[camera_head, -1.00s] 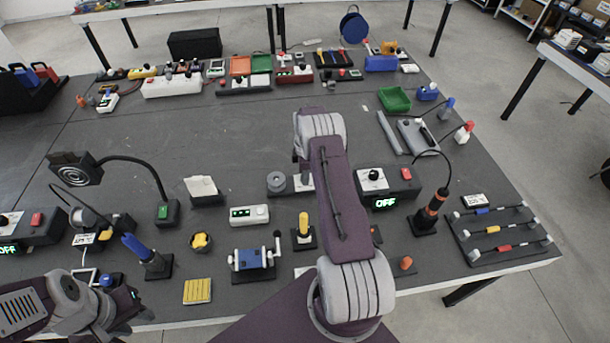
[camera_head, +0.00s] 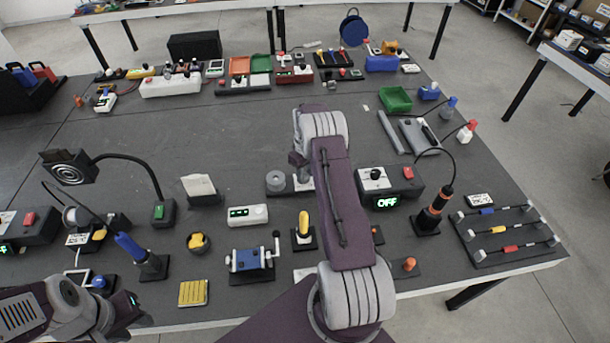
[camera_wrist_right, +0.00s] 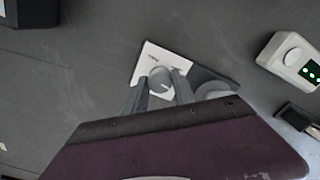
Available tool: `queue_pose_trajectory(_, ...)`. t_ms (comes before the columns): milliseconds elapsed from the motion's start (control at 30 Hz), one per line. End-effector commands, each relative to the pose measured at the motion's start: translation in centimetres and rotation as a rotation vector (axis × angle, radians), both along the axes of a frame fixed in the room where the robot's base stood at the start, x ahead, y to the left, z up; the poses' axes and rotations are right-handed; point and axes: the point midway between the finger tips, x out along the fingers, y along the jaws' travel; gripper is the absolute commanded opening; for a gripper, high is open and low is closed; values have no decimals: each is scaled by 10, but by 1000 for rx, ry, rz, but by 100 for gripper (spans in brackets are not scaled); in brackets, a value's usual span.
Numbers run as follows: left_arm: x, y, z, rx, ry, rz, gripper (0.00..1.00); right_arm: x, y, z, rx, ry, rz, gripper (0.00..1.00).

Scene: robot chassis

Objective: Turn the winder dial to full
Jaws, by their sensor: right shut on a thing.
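The winder is a dark base with a grey round spool (camera_head: 276,181) on its left and a white dial plate (camera_head: 304,184) on its right, at mid-table in the head view. In the right wrist view the white plate (camera_wrist_right: 147,62) carries a round grey dial (camera_wrist_right: 160,77) with a pointer mark. My right gripper (camera_wrist_right: 159,92) has its two fingers closed on either side of the dial. The spool (camera_wrist_right: 212,90) is partly hidden behind my gripper.
A white box with a green display (camera_head: 247,215) stands in front of the winder. A black box reading OFF (camera_head: 388,190) is to its right, and a white tilted stand (camera_head: 200,188) to its left. The table behind the winder is clear.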

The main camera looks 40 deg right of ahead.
Motion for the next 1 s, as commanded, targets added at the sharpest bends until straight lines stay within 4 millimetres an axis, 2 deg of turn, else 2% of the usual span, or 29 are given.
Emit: queue_pose_trajectory(1000, 0, 0, -9, 0, 0, 0, 36, 0, 0, 1, -1, -2, -962, 0)
